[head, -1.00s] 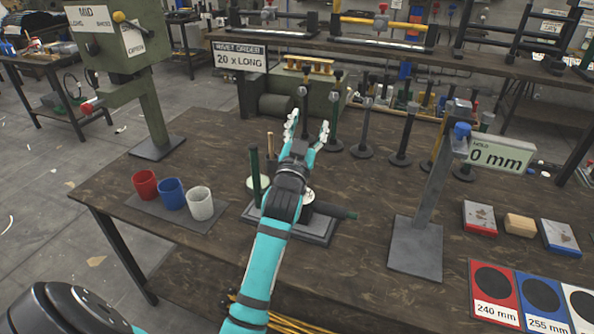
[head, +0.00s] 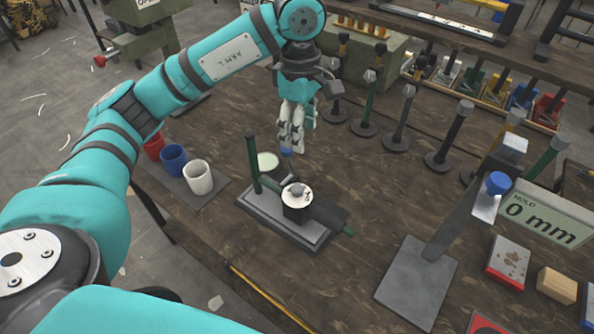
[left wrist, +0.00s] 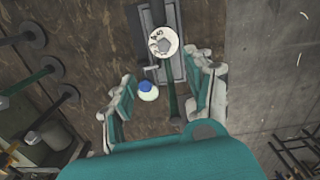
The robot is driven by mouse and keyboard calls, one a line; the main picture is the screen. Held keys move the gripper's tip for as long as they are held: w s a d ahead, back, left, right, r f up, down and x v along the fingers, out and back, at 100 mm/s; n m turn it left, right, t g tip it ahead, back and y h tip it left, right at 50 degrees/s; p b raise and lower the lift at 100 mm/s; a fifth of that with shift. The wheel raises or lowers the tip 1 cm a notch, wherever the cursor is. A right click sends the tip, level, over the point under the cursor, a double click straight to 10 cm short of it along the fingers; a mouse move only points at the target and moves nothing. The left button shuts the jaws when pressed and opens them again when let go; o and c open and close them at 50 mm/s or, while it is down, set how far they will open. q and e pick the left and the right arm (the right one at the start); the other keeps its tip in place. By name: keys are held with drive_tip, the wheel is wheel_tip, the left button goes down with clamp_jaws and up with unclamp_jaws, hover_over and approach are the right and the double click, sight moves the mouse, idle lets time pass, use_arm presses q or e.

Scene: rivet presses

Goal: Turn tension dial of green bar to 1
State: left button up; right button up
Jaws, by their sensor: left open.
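The green bar device stands on a grey base (head: 262,212) at mid-table, with an upright green post (head: 252,160). Its round white-topped dial (head: 297,193) has a grey central knob; the left wrist view shows the dial (left wrist: 163,42) with dark marks too small to read surely. A blue-tipped part (head: 287,152) and a pale disc (head: 268,162) are behind the dial; the blue tip also shows in the left wrist view (left wrist: 146,85). My left gripper (head: 297,136) points down, open and empty, above and behind the dial, apart from it. My right gripper is out of view.
Red, blue and white cups (head: 198,178) stand left of the device. Several upright rods on round bases (head: 396,142) stand behind and to the right. A grey stand with a blue knob (head: 415,280) and a "0 mm" sign (head: 545,215) are at right.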

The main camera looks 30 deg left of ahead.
use_arm(q)
hover_over(297, 187)
wheel_tip(297, 187, down, 6)
wheel_tip(297, 187, down, 10)
drive_tip(key=shift+f+p, duration=0.2)
drive_tip(key=shift+p, duration=0.9)
drive_tip(key=shift+f, duration=0.35)
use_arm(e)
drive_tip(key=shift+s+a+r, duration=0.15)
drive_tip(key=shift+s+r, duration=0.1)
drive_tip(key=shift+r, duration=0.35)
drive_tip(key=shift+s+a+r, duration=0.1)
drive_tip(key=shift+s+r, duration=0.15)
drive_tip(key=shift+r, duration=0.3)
use_arm(q)
drive_tip(key=shift+c, duration=0.3)
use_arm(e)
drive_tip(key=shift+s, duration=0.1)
use_arm(q)
clamp_jaws()
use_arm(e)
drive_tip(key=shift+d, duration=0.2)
use_arm(q)
drive_tip(key=shift+n, duration=0.3)
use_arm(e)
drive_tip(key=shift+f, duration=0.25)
